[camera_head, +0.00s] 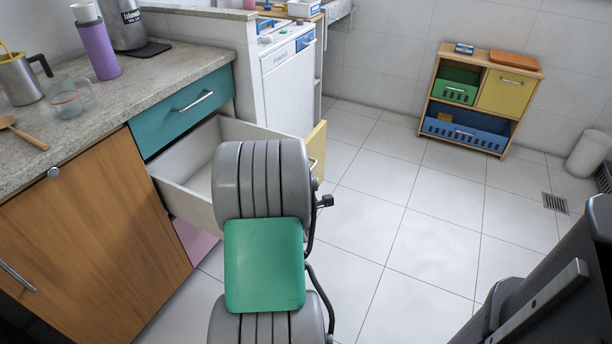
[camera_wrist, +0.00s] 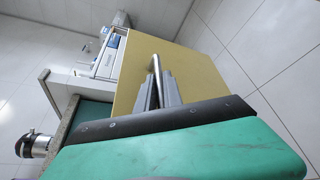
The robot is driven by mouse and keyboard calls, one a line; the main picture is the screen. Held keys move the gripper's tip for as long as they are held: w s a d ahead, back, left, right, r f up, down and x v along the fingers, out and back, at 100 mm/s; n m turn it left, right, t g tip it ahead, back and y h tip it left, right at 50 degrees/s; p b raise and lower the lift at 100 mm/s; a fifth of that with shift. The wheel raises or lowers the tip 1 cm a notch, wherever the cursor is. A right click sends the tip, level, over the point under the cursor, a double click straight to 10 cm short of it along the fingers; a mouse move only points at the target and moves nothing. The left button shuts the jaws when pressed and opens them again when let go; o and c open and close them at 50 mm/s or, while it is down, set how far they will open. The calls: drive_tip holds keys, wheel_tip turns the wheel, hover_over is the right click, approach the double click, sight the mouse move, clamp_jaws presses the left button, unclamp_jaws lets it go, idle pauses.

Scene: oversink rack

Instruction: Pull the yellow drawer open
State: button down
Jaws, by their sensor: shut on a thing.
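The yellow drawer stands pulled out from the counter unit. In the head view its yellow front (camera_head: 318,150) shows edge-on beyond my arm, and its white box (camera_head: 190,170) is open to view. In the wrist view the yellow front (camera_wrist: 190,65) fills the middle, with a metal bar handle (camera_wrist: 154,72) on it. My gripper (camera_wrist: 156,84) is shut on that handle. In the head view my gripper is hidden behind my arm.
A teal drawer (camera_head: 181,108) above is shut. Part of a pink drawer front (camera_head: 195,240) shows below. A wooden cupboard door (camera_head: 95,235) is at left. A small shelf unit (camera_head: 470,102) stands at the far wall. The tiled floor (camera_head: 400,190) on the right is clear.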

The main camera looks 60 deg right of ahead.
drive_tip(key=c, duration=1.5)
unclamp_jaws()
drive_tip(key=p+v, duration=0.1)
drive_tip(key=v, duration=0.6)
drive_tip(key=shift+s+a+r, duration=0.15)
drive_tip(key=shift+s+a, duration=0.05)
drive_tip(key=shift+a, duration=0.15)
drive_tip(key=shift+s, duration=0.1)
